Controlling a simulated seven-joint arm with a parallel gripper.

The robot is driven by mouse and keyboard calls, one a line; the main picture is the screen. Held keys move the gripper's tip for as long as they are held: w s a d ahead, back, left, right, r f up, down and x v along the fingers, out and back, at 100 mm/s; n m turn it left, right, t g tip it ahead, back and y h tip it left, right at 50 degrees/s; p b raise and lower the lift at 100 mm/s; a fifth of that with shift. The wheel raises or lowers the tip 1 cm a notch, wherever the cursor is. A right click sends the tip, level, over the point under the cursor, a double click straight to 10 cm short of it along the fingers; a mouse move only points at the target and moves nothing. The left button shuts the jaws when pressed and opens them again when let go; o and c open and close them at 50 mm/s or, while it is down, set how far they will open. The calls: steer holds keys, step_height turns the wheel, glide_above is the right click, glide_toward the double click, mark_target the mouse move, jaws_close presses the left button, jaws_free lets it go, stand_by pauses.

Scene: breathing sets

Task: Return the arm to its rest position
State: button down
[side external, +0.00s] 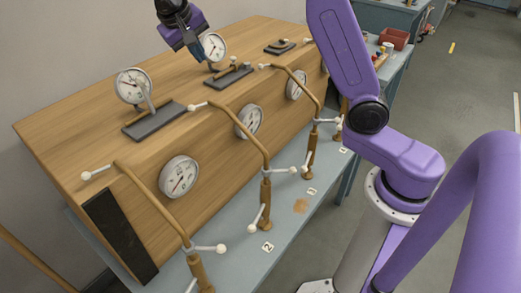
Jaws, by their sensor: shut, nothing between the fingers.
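My gripper (196,54) hangs from the top edge of the side external view, a purple hand under a black wrist. It is above the wooden console (60,140), in front of or beside a round white gauge (217,41). Its fingers are small here and look shut, with nothing seen in them. Whether it touches the gauge or its stand, I cannot tell. The middle of my arm is outside the top of the picture.
More gauges stand on the console top (125,87) and sit in its sloped front (180,176). Several bent brown pipes with white-knobbed valves (266,190) rise along the blue-grey bench (235,265). A red bin (397,38) is behind. Open floor (470,80) lies at right.

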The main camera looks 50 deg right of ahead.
steer(key=s+a+f+n+y, duration=0.2)
steer(key=s+n, duration=0.2)
steer(key=s, duration=0.5)
steer(key=s+a+f+n+y, duration=0.1)
steer(key=s+a+f+n, duration=0.15)
steer(key=s+n, duration=0.4)
steer(key=s+d+f+n+y, duration=0.1)
steer(key=s+d+f+n, duration=0.1)
steer(key=s, duration=0.8)
steer(key=s+d+f+n+y, duration=0.1)
steer(key=s+d+f+n, duration=0.2)
steer(key=s, duration=0.8)
steer(key=shift+g+y, duration=0.4)
